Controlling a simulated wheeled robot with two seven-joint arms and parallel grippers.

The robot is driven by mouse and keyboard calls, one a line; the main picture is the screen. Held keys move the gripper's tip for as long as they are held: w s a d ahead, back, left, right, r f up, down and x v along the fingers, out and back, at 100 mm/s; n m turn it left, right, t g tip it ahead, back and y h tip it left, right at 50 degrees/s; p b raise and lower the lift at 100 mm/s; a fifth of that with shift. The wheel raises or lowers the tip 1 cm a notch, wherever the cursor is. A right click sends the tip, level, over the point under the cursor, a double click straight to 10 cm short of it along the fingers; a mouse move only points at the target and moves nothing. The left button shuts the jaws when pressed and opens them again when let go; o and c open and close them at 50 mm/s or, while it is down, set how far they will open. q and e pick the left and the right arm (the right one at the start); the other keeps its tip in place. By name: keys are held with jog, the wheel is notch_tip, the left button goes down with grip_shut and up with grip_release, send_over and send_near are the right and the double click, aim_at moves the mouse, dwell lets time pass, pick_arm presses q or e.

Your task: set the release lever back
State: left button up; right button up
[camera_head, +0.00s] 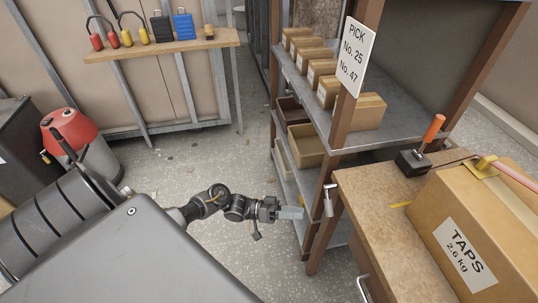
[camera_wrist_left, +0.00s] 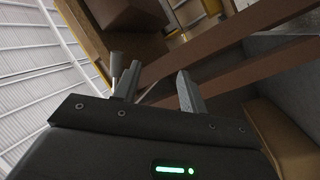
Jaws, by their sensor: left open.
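The release lever (camera_head: 433,131) has an orange handle on a thin rod. It rises from a small black base (camera_head: 412,162) on the brown bench at the right and leans up and to the right in the head view. My left gripper (camera_head: 290,212) is open and empty. It is left of the bench and in front of the shelf rack, well apart from the lever. In the left wrist view its two fingers (camera_wrist_left: 156,88) stand apart with nothing between them. I cannot make out the lever in that view. My right gripper does not show.
A taped carton marked TAPS (camera_head: 464,248) stands on the bench (camera_head: 372,205) beside the lever base. A grey padlock-like piece (camera_head: 328,200) hangs at the bench's left edge. The wooden-post rack (camera_head: 345,110) holds several cartons. The floor (camera_head: 190,160) at left-centre is clear.

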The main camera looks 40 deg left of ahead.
pick_arm(q)
jog(key=s+a+f+n+y+p, duration=0.1)
jog(key=s+f+y, duration=0.3)
jog(key=f, duration=0.7)
jog(key=s+a+f+n+y+p, duration=0.1)
jog(key=s+f+y+p, duration=0.2)
jog(key=f, duration=0.8)
jog(key=shift+s+a+f+y, duration=0.35)
jog(key=shift+s+y, duration=0.95)
jog(key=shift+y, duration=0.5)
